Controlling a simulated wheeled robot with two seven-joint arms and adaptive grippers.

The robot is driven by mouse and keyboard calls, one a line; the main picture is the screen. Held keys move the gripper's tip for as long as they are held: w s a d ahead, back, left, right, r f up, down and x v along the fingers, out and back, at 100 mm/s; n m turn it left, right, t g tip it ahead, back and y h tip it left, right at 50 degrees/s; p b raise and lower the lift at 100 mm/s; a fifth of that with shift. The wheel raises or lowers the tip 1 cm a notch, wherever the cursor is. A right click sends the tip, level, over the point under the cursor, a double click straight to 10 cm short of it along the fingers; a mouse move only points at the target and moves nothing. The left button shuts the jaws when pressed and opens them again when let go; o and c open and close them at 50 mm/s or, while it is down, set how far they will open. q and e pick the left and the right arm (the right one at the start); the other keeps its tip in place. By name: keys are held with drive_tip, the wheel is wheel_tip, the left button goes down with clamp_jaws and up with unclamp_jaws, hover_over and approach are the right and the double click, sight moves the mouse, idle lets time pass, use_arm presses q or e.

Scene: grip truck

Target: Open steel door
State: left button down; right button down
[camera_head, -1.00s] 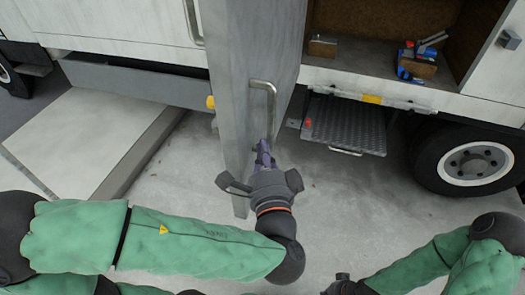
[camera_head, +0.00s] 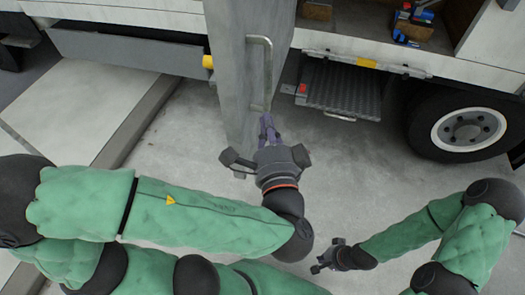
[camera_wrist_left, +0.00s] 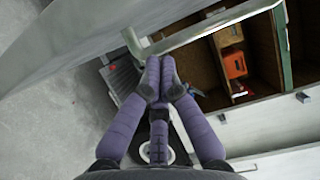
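The steel door (camera_head: 228,85) is a tall grey panel standing swung out from the truck's side. Its bar handle (camera_head: 268,75) is on the door's right face; the bar also crosses the top of the left wrist view (camera_wrist_left: 215,27). My left gripper (camera_head: 266,124) is at the handle's lower end. In the left wrist view its purple fingers (camera_wrist_left: 160,75) come together at the tips, close against the bar. I cannot see the bar enclosed between them. My right gripper (camera_head: 320,264) is low in the head view, away from the door, and its fingers are too small to read.
Right of the door is an open compartment (camera_head: 460,15) with tools (camera_head: 415,15) inside. Below it are a metal step (camera_head: 342,88) and a wheel (camera_head: 468,130). A pale raised slab (camera_head: 90,100) lies to the left. Concrete floor (camera_head: 330,170) is clear between truck and arms.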

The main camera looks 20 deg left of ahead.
use_arm(q)
drive_tip(key=s+d+p, duration=0.1)
drive_tip(key=s, duration=0.5)
drive_tip(key=shift+s+p, duration=0.35)
drive_tip(key=shift+s, duration=0.05)
drive_tip(key=shift+d, duration=0.1)
